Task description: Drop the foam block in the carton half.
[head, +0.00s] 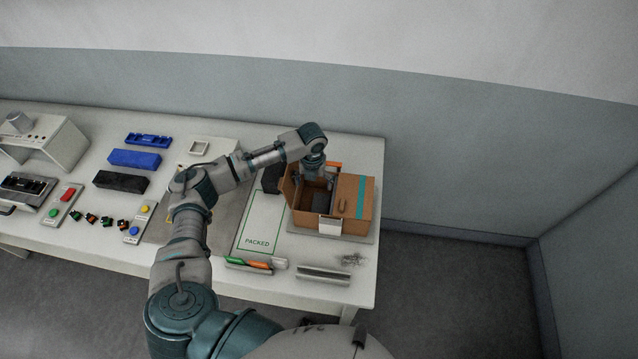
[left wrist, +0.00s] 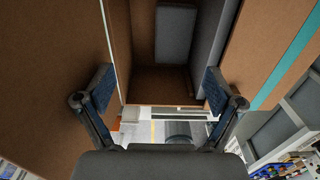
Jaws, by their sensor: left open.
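The cardboard carton (head: 356,212) stands at the right end of the table, its left half open and its right half covered, with a teal strip. My left gripper (head: 317,180) points down into the open half. In the left wrist view my left gripper (left wrist: 157,92) has its fingers wide apart, with nothing between them. Beyond the fingertips a grey block (left wrist: 175,35), which looks like the foam block, lies inside the carton (left wrist: 65,50). A second grey surface (left wrist: 213,40) runs along the right wall of the open half. My right gripper is not in view.
A dark block (head: 270,179) stands just left of the carton. The green-framed PACKED area (head: 258,240) is bare. Blue and black trays are farther left.

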